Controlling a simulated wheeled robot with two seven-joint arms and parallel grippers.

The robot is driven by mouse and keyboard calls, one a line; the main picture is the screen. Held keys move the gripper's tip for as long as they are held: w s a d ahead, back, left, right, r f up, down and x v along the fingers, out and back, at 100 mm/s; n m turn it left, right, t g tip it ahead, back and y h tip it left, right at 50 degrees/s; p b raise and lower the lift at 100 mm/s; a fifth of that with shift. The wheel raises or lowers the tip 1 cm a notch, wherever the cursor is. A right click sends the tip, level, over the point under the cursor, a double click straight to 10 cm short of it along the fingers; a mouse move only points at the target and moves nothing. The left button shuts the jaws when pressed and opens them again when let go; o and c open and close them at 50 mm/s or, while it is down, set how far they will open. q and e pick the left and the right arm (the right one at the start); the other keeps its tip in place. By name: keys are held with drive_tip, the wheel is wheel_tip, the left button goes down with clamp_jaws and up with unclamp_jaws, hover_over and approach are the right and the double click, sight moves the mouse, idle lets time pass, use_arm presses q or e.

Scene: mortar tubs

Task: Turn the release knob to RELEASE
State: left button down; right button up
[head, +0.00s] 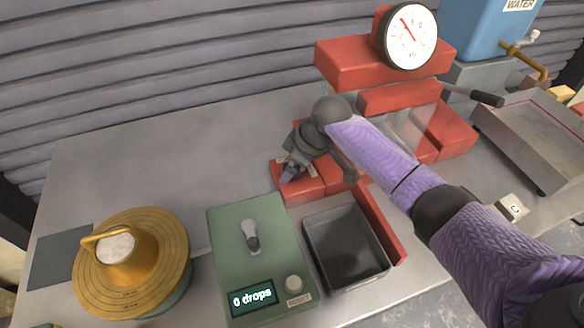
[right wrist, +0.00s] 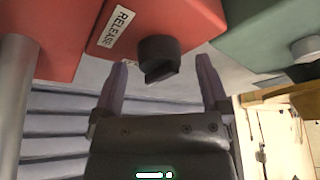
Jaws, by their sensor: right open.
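The release knob (right wrist: 158,56) is a dark round knob with a flat grip bar, on a red block (right wrist: 170,20) in the right wrist view. A white RELEASE label (right wrist: 117,27) is beside it. My right gripper (right wrist: 163,78) is open, its two purple fingers apart on either side of the knob's line, with a gap to each side. I cannot tell whether the fingertips reach around the knob. In the head view my right gripper (head: 291,172) is over the front left of the red press base (head: 303,190) and hides the knob. My left gripper is not in view.
A green drop counter (head: 228,240) reading "0 drops" and an empty grey tray (head: 345,270) stand in front. A brass turntable (head: 165,245) is at left. The red press with a dial (head: 410,38) and a black lever (head: 487,98) stands behind my arm. The table's back left is clear.

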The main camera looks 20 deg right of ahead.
drive_tip(key=shift+a+f, duration=0.1)
drive_tip(key=shift+f, duration=0.25)
drive_tip(key=shift+w, duration=0.1)
drive_tip(key=shift+c, duration=0.2)
